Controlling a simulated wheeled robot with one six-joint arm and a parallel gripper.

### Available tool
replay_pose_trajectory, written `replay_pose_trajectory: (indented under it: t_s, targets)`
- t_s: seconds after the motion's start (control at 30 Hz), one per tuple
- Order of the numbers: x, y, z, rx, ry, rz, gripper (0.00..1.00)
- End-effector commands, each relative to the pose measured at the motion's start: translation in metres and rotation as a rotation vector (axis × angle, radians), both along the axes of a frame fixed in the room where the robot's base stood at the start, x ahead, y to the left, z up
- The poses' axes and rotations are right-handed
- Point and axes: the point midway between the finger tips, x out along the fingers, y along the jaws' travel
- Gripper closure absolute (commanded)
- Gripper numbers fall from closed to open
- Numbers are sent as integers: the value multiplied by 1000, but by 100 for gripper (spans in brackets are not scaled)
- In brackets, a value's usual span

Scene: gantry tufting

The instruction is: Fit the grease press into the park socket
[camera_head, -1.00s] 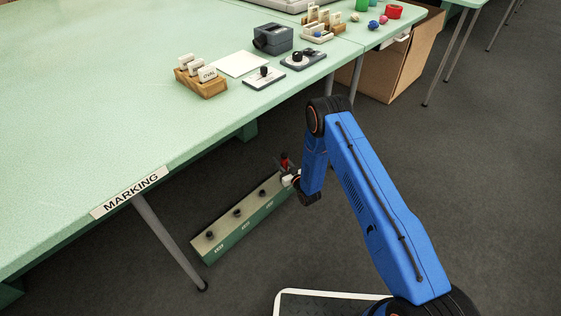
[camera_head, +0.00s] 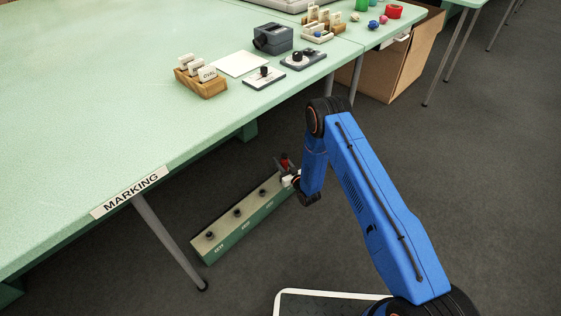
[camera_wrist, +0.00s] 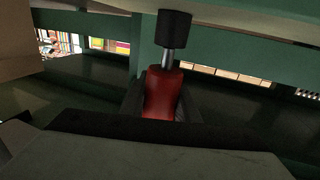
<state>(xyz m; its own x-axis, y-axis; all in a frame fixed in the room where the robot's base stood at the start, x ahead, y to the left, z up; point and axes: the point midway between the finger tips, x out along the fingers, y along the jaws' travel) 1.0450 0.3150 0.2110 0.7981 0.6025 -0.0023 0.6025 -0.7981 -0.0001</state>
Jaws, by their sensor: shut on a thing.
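The grease press (camera_head: 285,162) is red with a dark top. In the wrist view the press (camera_wrist: 163,94) shows a red body, a bright metal neck and a black cap, standing roughly upright. My gripper (camera_head: 287,174) is shut on it at the far right end of a low green bench (camera_head: 231,245) with a pale top. Several dark round fittings (camera_head: 237,212) stand along that top, with small white labels on the front, too small to read surely. The press's lower end is hidden, so I cannot tell whether it touches a socket.
The bench stands on the dark floor beneath the edge of a pale green table (camera_head: 100,130) with a MARKING sign (camera_head: 130,193). A table leg (camera_head: 172,243) stands in front of the bench. A cardboard box (camera_head: 398,68) is at the back right. Floor at right is clear.

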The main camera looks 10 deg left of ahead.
Motion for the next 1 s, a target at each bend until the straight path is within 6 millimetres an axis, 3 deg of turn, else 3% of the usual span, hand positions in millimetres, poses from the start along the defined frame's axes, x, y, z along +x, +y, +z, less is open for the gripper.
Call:
replay_pose_trajectory:
  t_s: [1.0]
  targets:
    - [0, 0, -17, 0, 0, 0, 99]
